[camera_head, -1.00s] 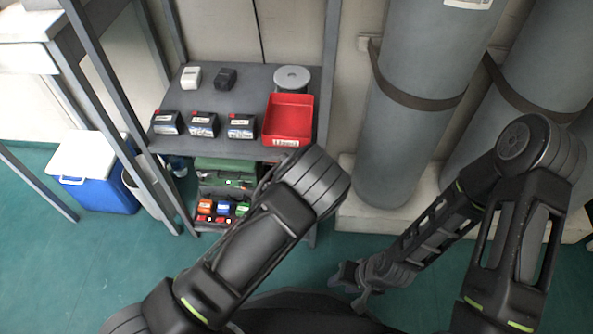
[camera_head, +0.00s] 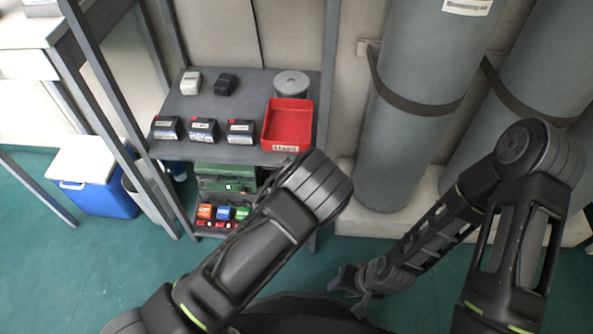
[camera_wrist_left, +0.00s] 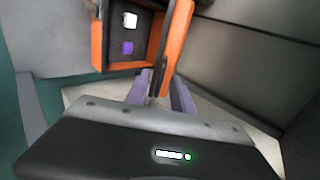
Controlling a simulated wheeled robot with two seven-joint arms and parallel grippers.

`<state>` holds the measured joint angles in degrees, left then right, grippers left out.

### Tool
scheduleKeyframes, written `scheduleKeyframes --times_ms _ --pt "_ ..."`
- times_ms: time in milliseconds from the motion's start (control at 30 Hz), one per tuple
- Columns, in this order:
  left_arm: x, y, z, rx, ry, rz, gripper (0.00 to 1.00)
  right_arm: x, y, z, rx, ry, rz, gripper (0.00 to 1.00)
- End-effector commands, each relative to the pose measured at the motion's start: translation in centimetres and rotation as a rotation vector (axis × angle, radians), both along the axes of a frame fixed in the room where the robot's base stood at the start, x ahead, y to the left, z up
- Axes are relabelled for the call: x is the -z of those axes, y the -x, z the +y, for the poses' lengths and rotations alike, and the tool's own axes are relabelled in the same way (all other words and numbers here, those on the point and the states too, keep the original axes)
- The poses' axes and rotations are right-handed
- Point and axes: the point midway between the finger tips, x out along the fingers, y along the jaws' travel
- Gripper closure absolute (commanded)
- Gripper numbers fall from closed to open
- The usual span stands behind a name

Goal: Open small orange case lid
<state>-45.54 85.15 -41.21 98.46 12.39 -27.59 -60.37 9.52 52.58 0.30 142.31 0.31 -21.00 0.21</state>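The small orange case (camera_head: 205,211) sits on the lower shelf in the head view, at the left of a row of small coloured cases. In the left wrist view an orange case (camera_wrist_left: 124,68) is close up, with its dark inside showing a white and a purple piece. Its orange lid (camera_wrist_left: 177,42) stands swung out on the right. My left gripper (camera_wrist_left: 161,94) has its fingers apart, with the lid's near end between them; contact is unclear. It is hidden behind my left arm in the head view. My right gripper (camera_head: 347,280) hangs low above the floor, away from the shelf; its fingers are unclear.
Blue (camera_head: 223,213) and green small cases stand beside the orange one, under a green case (camera_head: 222,180). The upper shelf holds a red bin (camera_head: 287,124) and several dark boxes. Shelf posts and large grey cylinders (camera_head: 405,120) bound the space. A blue cooler (camera_head: 105,196) stands at left.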

Motion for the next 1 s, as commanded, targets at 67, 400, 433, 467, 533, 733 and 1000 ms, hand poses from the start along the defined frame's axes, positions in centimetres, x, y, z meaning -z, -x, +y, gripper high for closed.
scheduleKeyframes --times_ms 67,400,433,467,533,733,1000 --pt "-1.1 0.9 0.0 0.001 -0.001 0.001 0.71 -0.8 0.1 0.0 -0.002 -0.001 0.001 0.64" --pt "-4.2 4.6 0.0 -0.001 0.001 0.000 0.71 -2.4 0.5 0.4 -0.013 -0.007 0.009 0.64" --pt "-4.3 4.8 0.0 -0.001 0.001 -0.001 0.71 -2.4 0.5 0.5 -0.013 -0.008 0.010 0.64" --pt "-4.4 4.9 0.0 -0.001 0.001 0.000 0.71 -2.4 0.6 0.5 -0.013 -0.008 0.010 0.64" --pt "-4.4 5.0 0.0 -0.001 0.001 0.000 0.71 -2.4 0.6 0.5 -0.013 -0.009 0.010 0.64" --pt "-4.4 5.0 0.0 -0.001 0.001 0.000 0.71 -2.4 0.6 0.5 -0.013 -0.009 0.010 0.64" --pt "-1.7 6.6 1.9 -0.094 0.076 0.057 0.93 -2.2 0.6 0.5 -0.013 -0.008 0.010 0.64"
